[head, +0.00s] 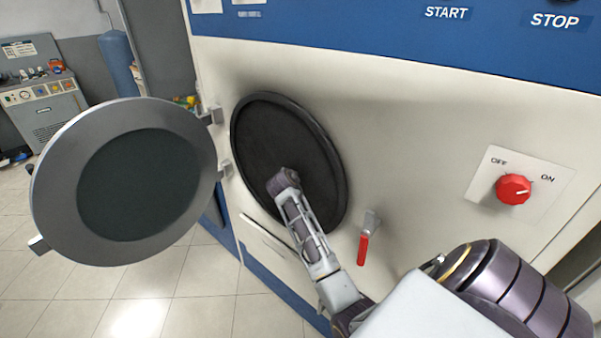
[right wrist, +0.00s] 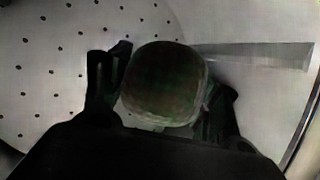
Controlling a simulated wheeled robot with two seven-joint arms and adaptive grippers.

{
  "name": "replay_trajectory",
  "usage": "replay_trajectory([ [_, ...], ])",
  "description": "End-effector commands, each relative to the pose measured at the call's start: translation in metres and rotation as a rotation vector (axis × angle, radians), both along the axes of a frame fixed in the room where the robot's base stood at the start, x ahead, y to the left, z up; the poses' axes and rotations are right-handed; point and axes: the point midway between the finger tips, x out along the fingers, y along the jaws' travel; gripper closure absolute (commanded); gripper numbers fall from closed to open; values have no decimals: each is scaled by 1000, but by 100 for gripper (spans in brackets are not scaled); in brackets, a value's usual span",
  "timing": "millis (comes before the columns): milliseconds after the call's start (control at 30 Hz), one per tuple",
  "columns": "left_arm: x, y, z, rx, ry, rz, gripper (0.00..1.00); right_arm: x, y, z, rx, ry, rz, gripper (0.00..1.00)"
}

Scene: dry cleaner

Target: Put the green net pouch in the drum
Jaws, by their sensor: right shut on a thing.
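The drum opening (head: 280,135) is a dark round hole with a black rim in the machine's cream front. My right arm reaches into it, and the gripper's end is hidden inside in the head view. In the right wrist view my right gripper (right wrist: 163,90) is shut on the green net pouch (right wrist: 165,82), a dim, rounded, greenish bundle between the two dark fingers. The drum's perforated pale wall (right wrist: 50,70) is behind it. I cannot tell whether the pouch touches the drum. My left gripper is in neither view.
The round door (head: 140,180) is swung open to the left. A red-handled lever (head: 364,248) is just right of the opening, and a red OFF/ON knob (head: 513,189) is farther right. In the drum, a pale flat rib (right wrist: 260,54) sticks out right of the pouch.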

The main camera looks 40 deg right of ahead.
Motion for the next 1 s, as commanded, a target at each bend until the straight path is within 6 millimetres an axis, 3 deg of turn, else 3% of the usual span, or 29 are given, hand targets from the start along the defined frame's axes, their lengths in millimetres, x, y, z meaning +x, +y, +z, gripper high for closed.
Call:
replay_trajectory([
  [400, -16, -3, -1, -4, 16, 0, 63, 1, -3, 1, -1, -2, 2, 71],
  [433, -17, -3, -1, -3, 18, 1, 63, 1, -3, 1, -1, -2, 2, 37],
  [600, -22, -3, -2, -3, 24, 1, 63, 1, -3, 1, -1, -2, 2, 15],
  [1000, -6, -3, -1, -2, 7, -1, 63, 0, -2, -1, 1, 1, 1, 13],
])
